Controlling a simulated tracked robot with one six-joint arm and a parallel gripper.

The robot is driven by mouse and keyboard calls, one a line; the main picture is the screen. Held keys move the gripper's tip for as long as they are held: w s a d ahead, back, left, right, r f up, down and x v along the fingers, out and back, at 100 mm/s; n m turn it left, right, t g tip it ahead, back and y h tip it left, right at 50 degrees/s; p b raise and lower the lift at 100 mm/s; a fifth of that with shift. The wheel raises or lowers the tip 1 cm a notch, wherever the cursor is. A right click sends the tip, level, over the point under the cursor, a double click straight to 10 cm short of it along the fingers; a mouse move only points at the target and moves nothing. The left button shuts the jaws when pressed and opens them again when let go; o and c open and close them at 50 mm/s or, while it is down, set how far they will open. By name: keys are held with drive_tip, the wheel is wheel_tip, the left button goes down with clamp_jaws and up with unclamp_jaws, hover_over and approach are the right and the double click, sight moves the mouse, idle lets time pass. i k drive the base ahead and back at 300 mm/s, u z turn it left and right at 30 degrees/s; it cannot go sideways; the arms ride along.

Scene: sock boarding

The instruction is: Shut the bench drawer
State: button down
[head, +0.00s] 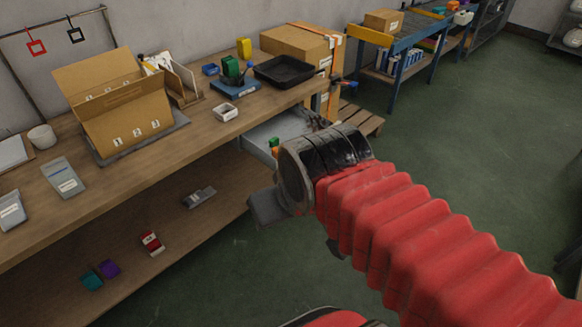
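The bench drawer (262,134) is a light grey tray that sticks out from under the far right part of the wooden bench top (190,150), so it stands open. A small green and orange item (274,147) shows at the drawer's near side. My arm, in a red ribbed sleeve, hides the drawer's right part and front. My gripper (266,208) shows only as a dark grey block at the arm's end, lower in the picture than the drawer. I cannot see its fingertips clearly or tell whether it touches anything.
An open cardboard box (125,120), a black tray (284,70) and a small white container (224,112) stand on the bench. The lower shelf (110,250) holds several small items. A wooden pallet (360,118) lies behind the drawer. Green floor (480,130) is clear to the right.

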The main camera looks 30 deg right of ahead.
sight(297, 121)
drive_tip(key=i, duration=0.9)
drive_tip(key=z, duration=0.05)
